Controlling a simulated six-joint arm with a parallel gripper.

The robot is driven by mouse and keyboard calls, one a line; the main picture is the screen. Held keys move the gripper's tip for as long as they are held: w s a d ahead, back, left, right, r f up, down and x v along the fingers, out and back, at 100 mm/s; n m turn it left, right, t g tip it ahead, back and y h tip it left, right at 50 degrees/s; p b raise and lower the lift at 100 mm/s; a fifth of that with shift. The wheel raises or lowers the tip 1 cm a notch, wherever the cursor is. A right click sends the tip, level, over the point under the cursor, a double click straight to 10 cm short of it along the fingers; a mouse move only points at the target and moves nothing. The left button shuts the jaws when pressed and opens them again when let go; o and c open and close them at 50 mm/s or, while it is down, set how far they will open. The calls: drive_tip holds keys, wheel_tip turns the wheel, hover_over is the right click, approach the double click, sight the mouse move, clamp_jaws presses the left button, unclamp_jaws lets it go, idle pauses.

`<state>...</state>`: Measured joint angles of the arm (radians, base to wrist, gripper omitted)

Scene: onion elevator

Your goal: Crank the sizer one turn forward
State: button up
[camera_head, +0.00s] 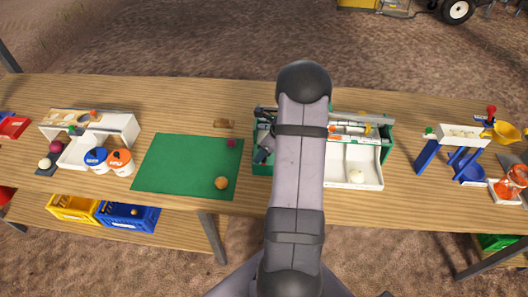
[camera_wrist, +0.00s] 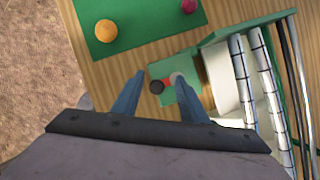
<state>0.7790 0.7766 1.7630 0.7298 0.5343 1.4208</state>
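The sizer (camera_head: 387,150) is a green-framed box with long rollers at the back and white bins in front. My arm covers its middle and left in the head view. In the wrist view its green frame (camera_wrist: 222,34) and striped rollers (camera_wrist: 242,75) show at the right.
A green mat (camera_head: 180,165) left of the sizer holds an orange ball (camera_head: 221,183) and a magenta ball (camera_head: 232,143). Further left are a white rack (camera_head: 117,124) and two lidded jars. A white blue-legged stand (camera_head: 462,136) is at the right. A pale ball (camera_head: 356,175) lies in a bin.

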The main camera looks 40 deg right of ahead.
drive_tip(key=shift+r+p, duration=2.8)
drive_tip(key=shift+r, duration=0.35)
